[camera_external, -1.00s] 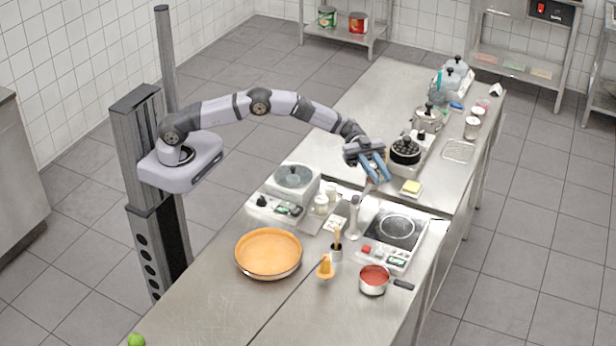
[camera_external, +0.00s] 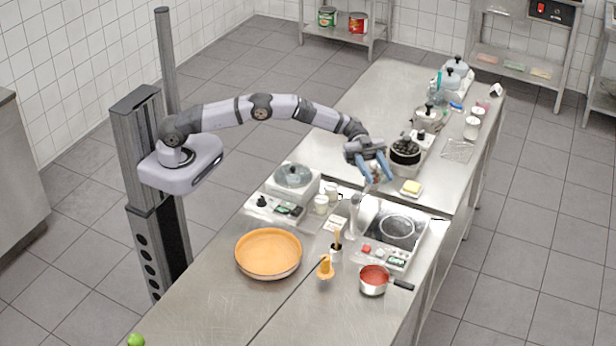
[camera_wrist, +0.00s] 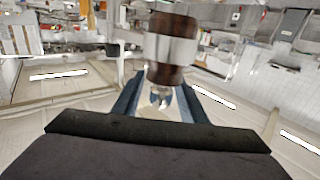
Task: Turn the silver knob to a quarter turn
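A small pale, silvery knob (camera_external: 379,254) shows beside a red knob (camera_external: 366,249) on the front panel of the hob (camera_external: 420,237). It is small, and its turn angle cannot be read. My gripper (camera_external: 376,181) is well above and behind the hob panel, apart from the knob, with blue fingers pointing down. In the wrist view the fingers (camera_wrist: 160,100) are spread open. A brown and silver cylindrical object (camera_wrist: 172,48) shows there near the fingertips; whether it touches them is unclear. The knob cannot be made out in the wrist view.
A tall pale bottle-like object (camera_external: 354,215) stands left of the hob.

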